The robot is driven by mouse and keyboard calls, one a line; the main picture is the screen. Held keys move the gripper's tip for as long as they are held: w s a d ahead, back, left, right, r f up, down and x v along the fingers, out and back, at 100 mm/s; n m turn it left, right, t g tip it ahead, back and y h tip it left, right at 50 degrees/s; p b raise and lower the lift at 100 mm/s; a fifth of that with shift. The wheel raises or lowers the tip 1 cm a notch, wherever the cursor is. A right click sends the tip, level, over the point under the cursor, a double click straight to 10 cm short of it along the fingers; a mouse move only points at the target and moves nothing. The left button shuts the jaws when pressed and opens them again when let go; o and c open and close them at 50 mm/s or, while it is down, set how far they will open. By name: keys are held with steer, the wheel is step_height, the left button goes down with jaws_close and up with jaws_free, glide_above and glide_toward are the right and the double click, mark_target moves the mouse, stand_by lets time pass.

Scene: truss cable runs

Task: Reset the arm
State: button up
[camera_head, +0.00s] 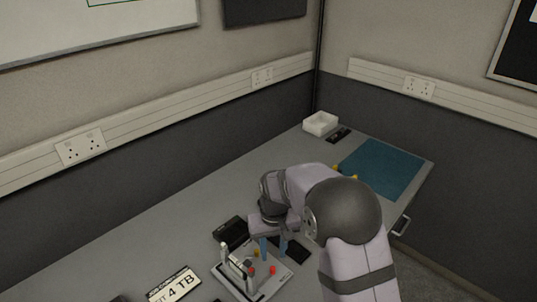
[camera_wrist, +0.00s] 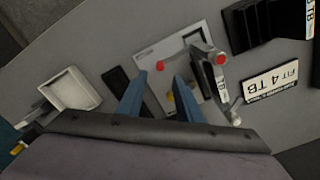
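My gripper (camera_head: 272,247) hangs over the grey table, low above or beside a light fixture board (camera_head: 229,279). Its two blue fingers stand apart in the wrist view (camera_wrist: 163,82), with nothing held between them. The board also shows in the wrist view (camera_wrist: 150,55), with a grey upright bracket (camera_head: 237,266) and red knobs (camera_head: 272,270). A small yellow part (camera_wrist: 171,97) shows between the fingers. I cannot tell whether the fingertips touch the board. My arm reaches in from the lower right.
A black box (camera_head: 231,232) stands just behind the board. A "FIT 4 TB" sign (camera_head: 174,284) lies to its left. A white tray (camera_head: 320,123), a dark strip (camera_head: 340,134) and a blue mat (camera_head: 383,168) are at the far end. The table's left middle is clear.

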steer(key=s+d+f+n+g, duration=0.1)
steer(key=s+d+f, duration=0.1)
steer(key=s, duration=0.5)
steer(key=s+d+f+g, duration=0.1)
steer(key=s+d+f, duration=0.1)
steer(key=s, duration=0.5)
steer(key=s+d+r+m, duration=0.2)
steer(key=s+d+r, duration=0.3)
steer(key=s, duration=0.5)
steer(key=d+r, duration=0.1)
steer(key=w+d+r+t, duration=0.1)
steer(key=w+d+r+m+t, duration=0.1)
steer(key=shift+w+d, duration=0.25)
